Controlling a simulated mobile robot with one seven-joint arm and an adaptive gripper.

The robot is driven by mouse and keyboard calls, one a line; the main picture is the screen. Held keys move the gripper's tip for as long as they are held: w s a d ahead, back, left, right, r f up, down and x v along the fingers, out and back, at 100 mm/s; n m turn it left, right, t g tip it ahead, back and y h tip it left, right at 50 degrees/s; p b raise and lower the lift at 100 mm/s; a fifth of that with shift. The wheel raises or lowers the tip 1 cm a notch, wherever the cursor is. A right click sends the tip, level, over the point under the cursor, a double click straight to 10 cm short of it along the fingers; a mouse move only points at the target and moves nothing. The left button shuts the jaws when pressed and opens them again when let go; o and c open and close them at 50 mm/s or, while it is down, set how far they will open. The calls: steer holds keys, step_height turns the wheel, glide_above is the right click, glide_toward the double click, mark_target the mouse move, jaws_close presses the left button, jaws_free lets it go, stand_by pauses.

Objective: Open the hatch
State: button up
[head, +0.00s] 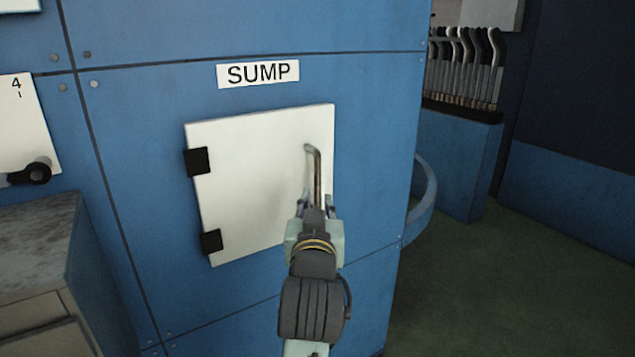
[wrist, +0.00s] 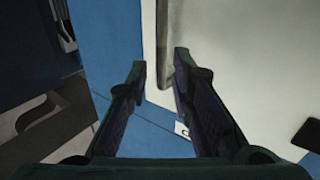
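The hatch (head: 250,185) is a white square door on the blue wall, under a SUMP label; it looks closed. Two black hinges are on its left side. A grey bar handle (head: 317,172) stands upright near its right edge. My gripper (head: 316,206) is in front of the handle's lower part and hides its lower end. In the wrist view my gripper (wrist: 160,66) is open, with the handle (wrist: 163,40) appearing between the two fingertips and nearer the right one. The fingers are not closed on it. I cannot tell how deep the bar sits between them.
A grey cabinet (head: 40,240) stands at the lower left. A black knob (head: 37,172) is on a white panel at the left. A curved blue rail (head: 425,200) juts out right of the wall. A rack of levers (head: 465,65) stands behind. The green floor (head: 500,290) at right is clear.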

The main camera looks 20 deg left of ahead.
mark_target(317, 184)
steer(key=p+x, duration=0.1)
steer(key=x, duration=0.8)
steer(key=shift+w+a+p, duration=0.1)
steer(key=shift+a+p, duration=0.05)
steer(key=shift+p, duration=0.2)
jaws_close()
